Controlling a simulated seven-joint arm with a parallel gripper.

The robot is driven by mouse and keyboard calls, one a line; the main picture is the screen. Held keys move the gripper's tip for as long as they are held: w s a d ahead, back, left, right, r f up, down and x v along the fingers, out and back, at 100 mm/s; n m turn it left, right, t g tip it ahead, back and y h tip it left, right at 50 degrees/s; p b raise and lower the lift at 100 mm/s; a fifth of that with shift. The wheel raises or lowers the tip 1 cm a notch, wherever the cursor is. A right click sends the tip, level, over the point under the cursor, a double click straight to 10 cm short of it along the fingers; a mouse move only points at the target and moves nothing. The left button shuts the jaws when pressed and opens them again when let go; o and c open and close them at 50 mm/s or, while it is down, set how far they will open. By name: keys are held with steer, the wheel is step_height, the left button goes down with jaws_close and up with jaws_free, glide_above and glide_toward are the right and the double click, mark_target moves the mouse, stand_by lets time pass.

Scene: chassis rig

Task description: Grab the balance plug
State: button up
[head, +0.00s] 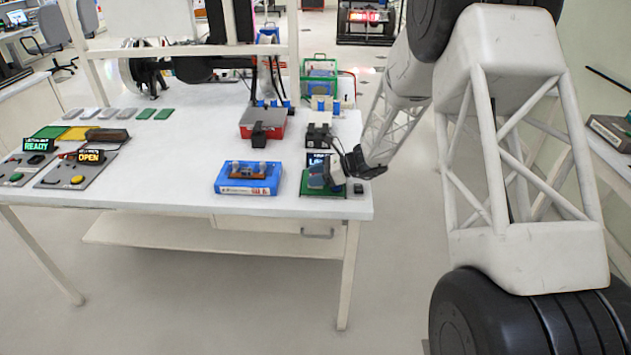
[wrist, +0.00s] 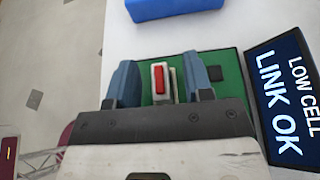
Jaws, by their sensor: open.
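A small white piece with a red top, which looks like the balance plug (wrist: 160,79), stands on a green board (wrist: 228,72) in the wrist view. My gripper (wrist: 159,76) is open, with one blue finger on each side of it. A gap shows between the piece and each finger. Its lower part is hidden behind the gripper body. In the head view my gripper (head: 328,175) is low over the green board (head: 322,208) at the table's front right; the plug cannot be made out there.
A display (wrist: 281,98) reading "LOW CELL LINK OK" stands right of the fingers in the wrist view. A blue tray (head: 230,187) with a brown part lies left of the board. A red box (head: 275,131) and a black device (head: 318,140) stand behind. The table's middle left is clear.

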jaws_close()
steer(key=shift+r, duration=5)
steer(key=shift+w, duration=0.1)
